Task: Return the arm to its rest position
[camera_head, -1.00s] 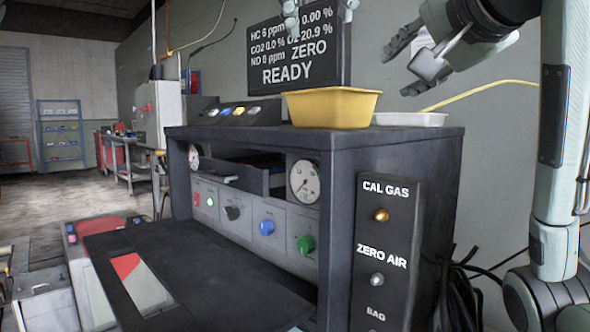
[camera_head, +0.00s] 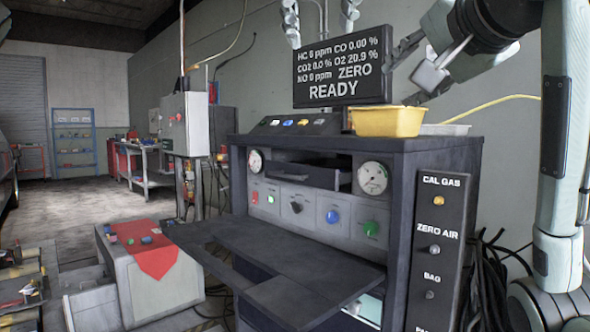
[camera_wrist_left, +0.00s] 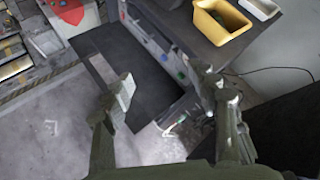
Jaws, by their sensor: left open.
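My left gripper (camera_head: 321,38) shows at the top of the head view, its two fingers apart in front of the wall and the display. In the left wrist view my left gripper (camera_wrist_left: 166,82) is open with nothing between its fingers, above the dark bench shelf (camera_wrist_left: 140,68). My right gripper (camera_head: 399,80) is at the upper right of the head view, beside the display; its fingers look spread and hold nothing visible. The rest of the left arm is out of the head view.
The dark analyzer bench (camera_head: 432,160) carries a yellow bin (camera_head: 386,122), a pale tray (camera_head: 445,129) and the READY display (camera_head: 340,60). Its shelf (camera_head: 285,258) juts forward. A grey cabinet with a red cloth (camera_head: 152,258) stands left. Open floor (camera_head: 90,208) lies beyond.

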